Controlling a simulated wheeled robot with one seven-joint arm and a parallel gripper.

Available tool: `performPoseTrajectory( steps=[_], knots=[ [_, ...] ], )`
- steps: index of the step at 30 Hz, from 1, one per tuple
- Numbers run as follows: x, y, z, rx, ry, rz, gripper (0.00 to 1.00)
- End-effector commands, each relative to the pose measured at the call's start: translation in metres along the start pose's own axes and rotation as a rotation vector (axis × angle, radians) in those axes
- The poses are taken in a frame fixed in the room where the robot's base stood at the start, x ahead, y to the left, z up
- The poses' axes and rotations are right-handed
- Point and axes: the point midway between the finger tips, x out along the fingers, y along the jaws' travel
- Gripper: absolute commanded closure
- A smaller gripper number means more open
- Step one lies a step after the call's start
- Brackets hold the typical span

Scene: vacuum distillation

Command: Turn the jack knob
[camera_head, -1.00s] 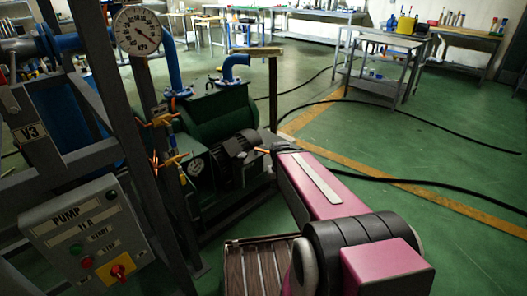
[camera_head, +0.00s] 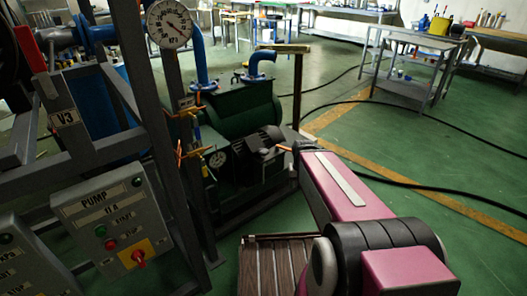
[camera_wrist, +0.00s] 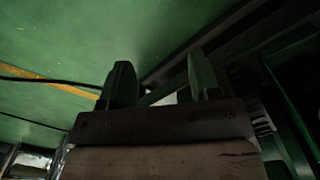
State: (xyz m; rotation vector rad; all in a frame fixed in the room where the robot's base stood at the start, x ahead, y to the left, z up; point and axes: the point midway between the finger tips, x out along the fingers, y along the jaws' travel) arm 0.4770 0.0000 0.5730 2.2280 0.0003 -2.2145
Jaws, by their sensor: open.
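No jack or jack knob can be made out in either view. My gripper (camera_wrist: 160,82) is open in the wrist view. Its two fingers stand apart with nothing visible between them, and dark metal beams and green floor lie beyond. In the head view my pink arm reaches forward toward the green pump, and my gripper is hidden behind it.
A grey frame with a pump control box (camera_head: 105,225) and a pressure gauge (camera_head: 169,23) stands at the left. The green vacuum pump (camera_head: 240,115) is in the middle. Black hoses (camera_head: 440,123) cross the open green floor at right. Workbenches (camera_head: 410,65) stand behind.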

Motion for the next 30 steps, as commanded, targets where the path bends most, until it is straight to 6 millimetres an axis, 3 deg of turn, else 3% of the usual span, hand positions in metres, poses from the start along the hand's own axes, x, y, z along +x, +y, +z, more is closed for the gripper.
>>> performPoseTrajectory(
  steps=[1,3,5,11,15,18,24,30],
  knots=[
    [0.0,-0.001,-0.003,-0.004,0.0,0.0,0.26],
    [0.0,-0.004,-0.014,-0.023,0.0,0.0,0.1],
    [-0.002,-0.009,-0.031,-0.053,0.001,0.0,0.1],
    [-0.019,-0.043,-0.122,-0.238,0.001,0.0,0.1],
    [-0.041,-0.075,-0.187,-0.385,0.0,-0.001,0.1],
    [-0.058,-0.097,-0.225,-0.478,-0.001,-0.001,0.1],
    [-0.083,-0.128,-0.268,-0.6,-0.005,-0.002,0.1],
    [-0.085,-0.135,-0.275,-0.631,-0.007,-0.002,0.1]
  ],
)
